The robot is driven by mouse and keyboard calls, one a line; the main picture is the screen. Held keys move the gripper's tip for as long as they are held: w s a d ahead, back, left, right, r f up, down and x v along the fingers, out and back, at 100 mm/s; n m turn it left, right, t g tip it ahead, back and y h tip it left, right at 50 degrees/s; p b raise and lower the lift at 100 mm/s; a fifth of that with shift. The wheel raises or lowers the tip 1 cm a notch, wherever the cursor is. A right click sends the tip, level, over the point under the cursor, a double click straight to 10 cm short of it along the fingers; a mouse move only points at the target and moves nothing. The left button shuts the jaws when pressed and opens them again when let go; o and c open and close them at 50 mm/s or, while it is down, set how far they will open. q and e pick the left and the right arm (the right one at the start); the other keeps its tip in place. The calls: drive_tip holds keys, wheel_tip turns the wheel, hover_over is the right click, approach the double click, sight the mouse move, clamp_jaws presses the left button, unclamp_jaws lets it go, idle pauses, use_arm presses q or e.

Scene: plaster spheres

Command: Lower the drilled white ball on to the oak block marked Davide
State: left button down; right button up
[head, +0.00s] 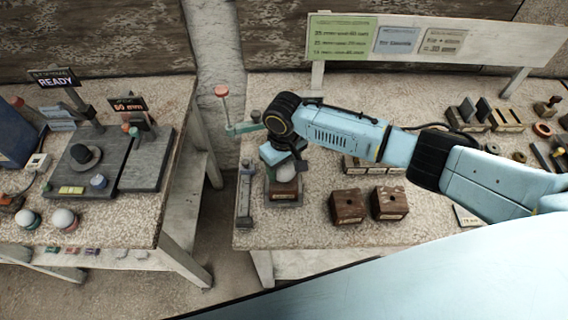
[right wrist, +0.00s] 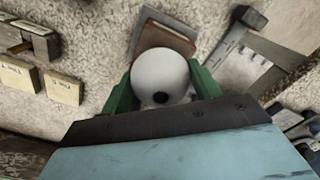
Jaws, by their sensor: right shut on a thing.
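The white ball (head: 287,174) is between the fingers of my right gripper (head: 285,168). In the right wrist view the ball (right wrist: 160,70) shows a dark drilled hole, with green fingers against both sides. Right under it in the head view is a brown wooden block (head: 284,190) with a pale label too small to read; the block (right wrist: 166,36) also shows partly behind the ball in the right wrist view. I cannot tell whether ball and block touch. Two similar labelled blocks (head: 347,207) (head: 388,204) stand to the right. My left gripper is not in view.
A gap separates the left table (head: 140,215).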

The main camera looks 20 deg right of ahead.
drive_tip(key=shift+f, duration=0.55)
drive_tip(key=o, duration=1.2)
drive_tip(key=shift+r, duration=0.1)
drive_tip(key=shift+r+p, duration=1.95)
drive_tip(key=shift+p, duration=0.35)
drive_tip(key=shift+s+f, duration=0.1)
